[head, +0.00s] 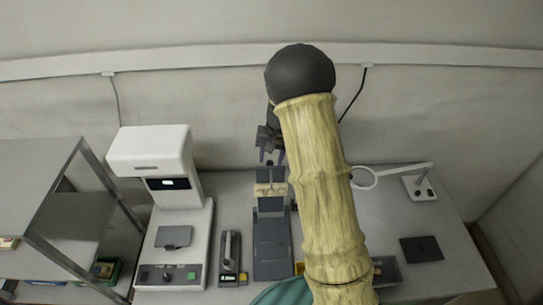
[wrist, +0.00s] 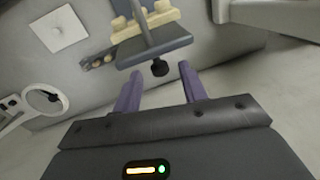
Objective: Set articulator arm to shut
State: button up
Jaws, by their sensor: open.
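The articulator (head: 270,204) stands at the back middle of the bench, a small dark blue-grey frame with cream casts (head: 270,189). In the wrist view its blue-grey plate (wrist: 153,47) is at the top centre, with cream casts (wrist: 145,20) and a black knob (wrist: 160,68). I cannot tell from these views how far its arm is raised. My gripper (head: 271,156) is just behind and above it in the head view. In the wrist view my gripper (wrist: 160,78) has its purple fingers spread and empty, with the knob showing between and beyond the fingertips. My arm covers the articulator's right surroundings.
A blue-grey tray (head: 272,250) lies in front of the articulator. A white machine (head: 180,215) and a small lever device (head: 230,258) stand left. A ring magnifier (head: 364,178) and a dark mat (head: 421,249) are right. The wall is close behind. Grey shelving (head: 40,170) is far left.

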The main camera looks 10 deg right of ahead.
jog(key=shift+a+f, duration=0.1)
jog(key=shift+f, duration=0.55)
jog(key=shift+w, duration=0.1)
grip_shut()
jog(key=shift+a+b, duration=0.1)
jog(key=shift+b, duration=0.3)
